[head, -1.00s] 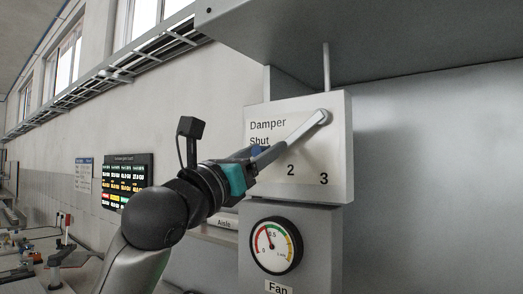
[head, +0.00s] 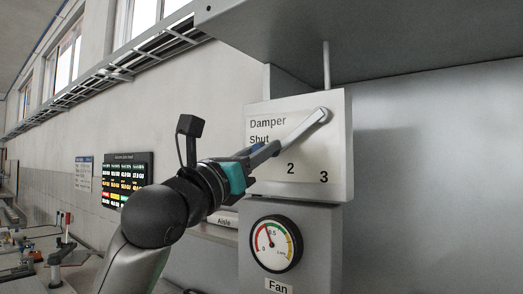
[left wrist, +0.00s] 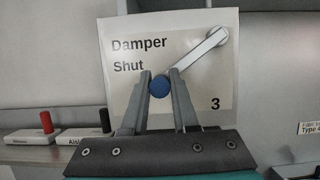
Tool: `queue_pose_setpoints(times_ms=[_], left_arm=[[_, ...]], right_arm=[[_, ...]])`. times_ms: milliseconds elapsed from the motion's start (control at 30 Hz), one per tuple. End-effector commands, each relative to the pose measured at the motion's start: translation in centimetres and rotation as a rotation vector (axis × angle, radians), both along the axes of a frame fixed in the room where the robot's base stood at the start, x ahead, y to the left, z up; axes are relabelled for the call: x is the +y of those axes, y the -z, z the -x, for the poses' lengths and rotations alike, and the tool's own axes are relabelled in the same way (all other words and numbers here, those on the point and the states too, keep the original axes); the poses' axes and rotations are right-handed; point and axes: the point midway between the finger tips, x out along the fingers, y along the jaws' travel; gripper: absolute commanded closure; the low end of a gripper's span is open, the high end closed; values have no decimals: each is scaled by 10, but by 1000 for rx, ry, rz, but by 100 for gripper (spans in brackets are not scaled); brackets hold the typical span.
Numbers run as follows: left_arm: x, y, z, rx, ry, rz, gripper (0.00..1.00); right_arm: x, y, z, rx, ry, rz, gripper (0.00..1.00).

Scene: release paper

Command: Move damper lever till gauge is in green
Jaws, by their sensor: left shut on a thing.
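The damper lever (head: 305,128) is a pale bar on a white panel (head: 337,150) marked Damper, Shut, 2 and 3. It slants down and left from its pivot at the panel's upper right. In the left wrist view, its blue knob (left wrist: 159,86) sits between the fingertips of my left gripper (left wrist: 160,82). In the head view, my left gripper (head: 268,151) is shut on the knob and hides part of the scale. The round gauge (head: 276,244) is below the panel; its needle points up and left, apart from the green band at upper right. My right gripper is out of view.
A grey hood (head: 400,35) overhangs the panel. A Fan label (head: 279,287) is below the gauge. Left of the panel are an Aisle label (head: 224,221) and a dark display board (head: 128,180). In the wrist view, red (left wrist: 46,122) and black (left wrist: 104,120) handles stand at left.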

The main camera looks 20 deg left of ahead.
Motion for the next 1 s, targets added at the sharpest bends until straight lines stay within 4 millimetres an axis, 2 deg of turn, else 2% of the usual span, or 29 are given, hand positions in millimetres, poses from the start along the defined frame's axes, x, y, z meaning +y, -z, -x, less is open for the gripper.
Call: queue_pose_setpoints(times_ms=[767,1000], left_arm=[[0,0,0,1,0,0,100],[-2,3,0,16,-4,31,100]], right_arm=[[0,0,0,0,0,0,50],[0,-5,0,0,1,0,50]])
